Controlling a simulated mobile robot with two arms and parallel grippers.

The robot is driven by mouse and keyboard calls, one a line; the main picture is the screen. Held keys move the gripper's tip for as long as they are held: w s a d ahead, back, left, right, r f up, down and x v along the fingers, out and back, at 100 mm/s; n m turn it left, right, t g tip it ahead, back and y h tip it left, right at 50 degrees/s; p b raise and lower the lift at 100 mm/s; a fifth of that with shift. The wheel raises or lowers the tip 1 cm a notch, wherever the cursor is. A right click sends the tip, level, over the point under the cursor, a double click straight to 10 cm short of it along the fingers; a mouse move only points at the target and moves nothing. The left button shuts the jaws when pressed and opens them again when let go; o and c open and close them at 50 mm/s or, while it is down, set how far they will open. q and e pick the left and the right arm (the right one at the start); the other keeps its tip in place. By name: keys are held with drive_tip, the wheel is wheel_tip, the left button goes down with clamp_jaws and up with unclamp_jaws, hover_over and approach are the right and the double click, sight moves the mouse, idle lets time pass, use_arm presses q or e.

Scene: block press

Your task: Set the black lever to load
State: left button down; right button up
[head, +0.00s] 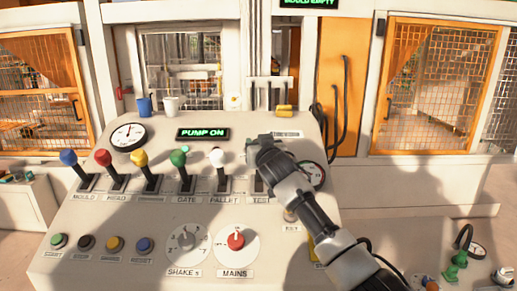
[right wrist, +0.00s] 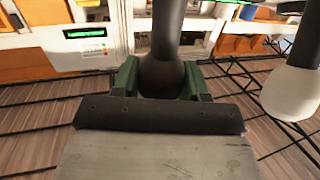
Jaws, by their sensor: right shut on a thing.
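My right gripper (head: 264,143) is at the right end of the lever row on the sloped console. It covers most of the black lever in the head view; only the slot area (head: 259,185) shows below it. In the right wrist view the black lever (right wrist: 167,72) has its dark round knob between the green finger pads (right wrist: 163,80), which are shut on it. The lever's position in its slot is hidden, and its label is partly covered. My left gripper is not in view.
The white lever (head: 218,158) stands close to the left of the gripper and also shows in the right wrist view (right wrist: 292,93). Green, yellow, red and blue levers follow leftward. A green-lit display (head: 203,134) reads PUMP ON.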

drive_tip(key=shift+w, duration=0.15)
idle(0.3)
drive_tip(key=o, duration=1)
drive_tip(key=shift+o, duration=1.4)
drive_tip(key=shift+w+d+f, duration=0.1)
drive_tip(key=shift+w, duration=0.05)
drive_tip(key=shift+s+f+b, duration=0.1)
drive_tip(key=shift+s+b, duration=0.2)
drive_tip(key=shift+s, duration=0.3)
drive_tip(key=b+v, duration=0.3)
drive_tip(key=v, duration=0.6)
drive_tip(key=shift+s+d, duration=0.2)
drive_tip(key=shift+s, duration=0.15)
